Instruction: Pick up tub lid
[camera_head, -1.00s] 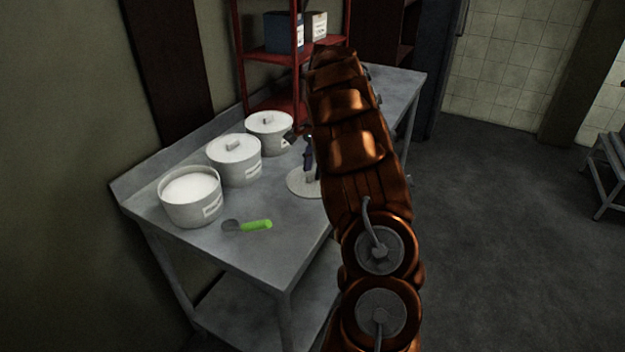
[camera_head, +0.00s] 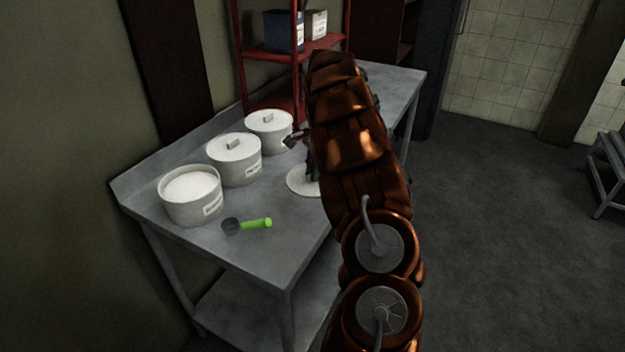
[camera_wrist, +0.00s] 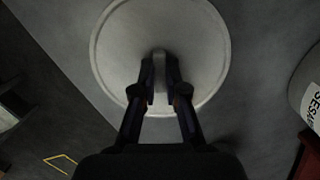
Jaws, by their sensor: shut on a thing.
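The tub lid (camera_head: 301,181) is a round white disc at the table's front side, partly hidden behind my arm in the head view. In the wrist view the lid (camera_wrist: 118,40) fills the upper middle, with an upright handle at its centre. My gripper (camera_wrist: 160,82) is over the lid, its two fingers shut on the handle from both sides. In the head view only a bit of my gripper (camera_head: 310,168) shows beside my arm. The lid appears to be flat on or close above the table; I cannot tell which. The open tub (camera_head: 191,207) holds white contents.
Two lidded white tubs (camera_head: 234,170) (camera_head: 268,141) stand in a row behind the open one on the metal table (camera_head: 262,262). A scoop with a green handle (camera_head: 256,223) lies in front. A red shelf (camera_head: 270,55) with boxes stands behind.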

